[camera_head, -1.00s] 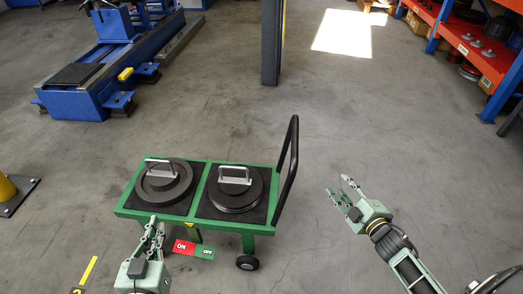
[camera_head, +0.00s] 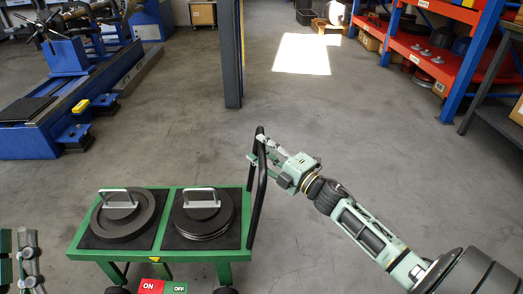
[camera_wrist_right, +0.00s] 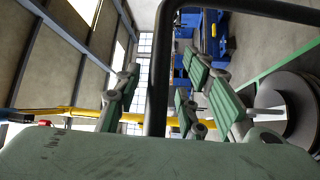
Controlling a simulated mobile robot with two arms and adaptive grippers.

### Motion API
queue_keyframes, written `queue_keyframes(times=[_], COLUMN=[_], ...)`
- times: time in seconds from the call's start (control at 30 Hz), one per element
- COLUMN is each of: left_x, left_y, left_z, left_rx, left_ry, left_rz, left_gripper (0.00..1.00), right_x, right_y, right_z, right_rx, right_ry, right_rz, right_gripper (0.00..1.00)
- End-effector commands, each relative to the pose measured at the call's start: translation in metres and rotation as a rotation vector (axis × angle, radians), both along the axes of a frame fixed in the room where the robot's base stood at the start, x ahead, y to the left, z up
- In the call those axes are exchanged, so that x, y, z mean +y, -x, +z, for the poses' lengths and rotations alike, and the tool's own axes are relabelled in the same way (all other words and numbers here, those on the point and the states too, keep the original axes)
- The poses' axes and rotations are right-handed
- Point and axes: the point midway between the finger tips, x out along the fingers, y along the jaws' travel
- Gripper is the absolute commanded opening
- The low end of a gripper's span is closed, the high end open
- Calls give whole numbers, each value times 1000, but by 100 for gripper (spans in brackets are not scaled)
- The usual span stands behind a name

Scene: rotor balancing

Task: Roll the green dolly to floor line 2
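The green dolly (camera_head: 158,251) stands at the lower middle of the head view. Its black push handle (camera_head: 261,190) rises at its right end. My right gripper (camera_head: 264,158) is at the upper part of this handle. In the right wrist view the handle bar (camera_wrist_right: 158,80) passes between the spread fingers of the right gripper (camera_wrist_right: 160,95), with gaps beside it. My left gripper (camera_head: 17,262) is at the lower left edge, left of the dolly, partly cut off, its fingers apart and empty. Floor line 2 is not in view.
Two dark discs with handles, the left (camera_head: 125,216) and right (camera_head: 203,214), sit on the dolly. ON and OFF labels show at its front. A blue machine (camera_head: 45,125) stands at upper left, a dark post (camera_head: 231,60) behind, orange shelves (camera_head: 425,55) at upper right. Floor between is clear.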

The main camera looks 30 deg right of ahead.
Motion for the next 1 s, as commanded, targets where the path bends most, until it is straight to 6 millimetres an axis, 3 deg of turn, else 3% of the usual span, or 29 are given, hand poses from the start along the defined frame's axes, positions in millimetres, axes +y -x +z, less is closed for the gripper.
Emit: queue_keyframes(times=[0.37, 0.8, 1.0], left_x=[0, 0, 0], left_y=[4, 4, 4], left_z=[5, 5, 5], left_rx=[-32, -30, -30], left_ry=[9, 8, 8], left_rz=[-1, -1, -1], left_gripper=[0, 0, 0], right_x=[1, 1, 1], right_y=[-6, -6, -6], right_z=[1, 1, 0], right_rx=[1, 1, 1], right_ry=[-1, -1, 0], right_rz=[-1, -1, -1], right_gripper=[37, 0, 0])
